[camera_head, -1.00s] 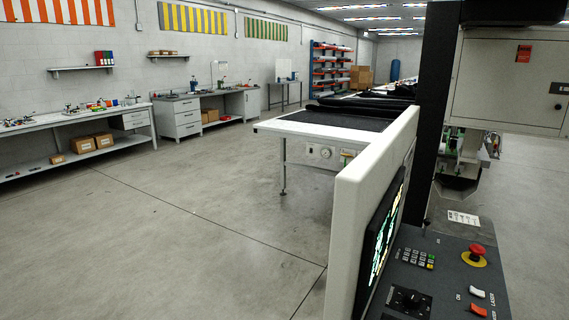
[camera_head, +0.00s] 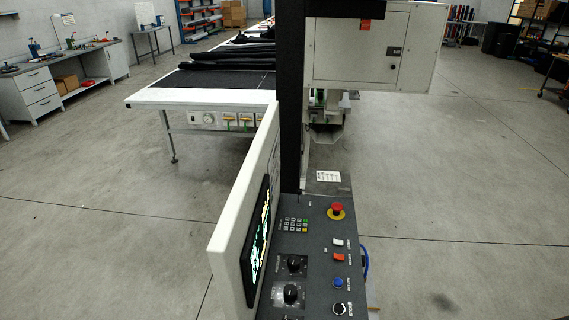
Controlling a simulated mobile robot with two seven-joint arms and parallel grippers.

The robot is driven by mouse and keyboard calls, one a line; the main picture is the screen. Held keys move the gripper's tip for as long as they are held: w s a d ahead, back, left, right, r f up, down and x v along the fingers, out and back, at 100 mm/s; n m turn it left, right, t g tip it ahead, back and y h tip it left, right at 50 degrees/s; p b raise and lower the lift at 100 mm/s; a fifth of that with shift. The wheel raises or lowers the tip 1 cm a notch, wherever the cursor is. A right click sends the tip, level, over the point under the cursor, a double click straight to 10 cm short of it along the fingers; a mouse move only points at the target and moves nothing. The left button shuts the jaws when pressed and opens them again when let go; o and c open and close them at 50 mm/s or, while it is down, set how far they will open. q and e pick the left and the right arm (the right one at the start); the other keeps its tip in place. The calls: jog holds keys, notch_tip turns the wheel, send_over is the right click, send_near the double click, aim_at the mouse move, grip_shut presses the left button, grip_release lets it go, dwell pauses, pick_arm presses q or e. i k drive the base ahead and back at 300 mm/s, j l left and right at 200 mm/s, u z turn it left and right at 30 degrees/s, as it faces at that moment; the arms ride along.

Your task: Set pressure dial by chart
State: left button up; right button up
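A dark control panel (camera_head: 318,250) stands close in front, at the lower middle of the head view. Two black knobs sit on it: an upper knob (camera_head: 295,263) and a lower knob (camera_head: 292,294), each on a marked plate. I cannot read their settings or tell which is the pressure dial. A screen (camera_head: 256,240) with green and yellow graphics is seen edge-on at the panel's left. A small white printed label (camera_head: 328,176) lies at the panel's far end; its text is too small to read. Neither gripper is in view.
A red emergency stop (camera_head: 337,209), a keypad (camera_head: 296,225), rocker switches and a blue button (camera_head: 338,283) are on the panel. A white table (camera_head: 150,97) with dark fabric stands behind, with a round dial (camera_head: 209,118) on its front. The floor is open left and right.

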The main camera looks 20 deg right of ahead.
aim_at(293, 262)
jog(key=z, duration=0.85)
jog(key=i+j+u, duration=0.2)
jog(key=i+l+u, duration=0.25)
jog(key=u, duration=0.25)
jog(key=i+l+u, duration=0.25)
jog(key=u, duration=0.2)
jog(key=i+l+u, duration=0.1)
jog(key=l+u, duration=1.25)
jog(key=u, duration=0.15)
jog(key=k+l+u, duration=0.2)
jog(key=l+u, duration=0.3)
jog(key=k+l+u, duration=0.2)
jog(key=u, duration=0.3)
jog(key=k+l+u, duration=0.25)
jog(key=u, duration=0.25)
jog(key=l, duration=0.15)
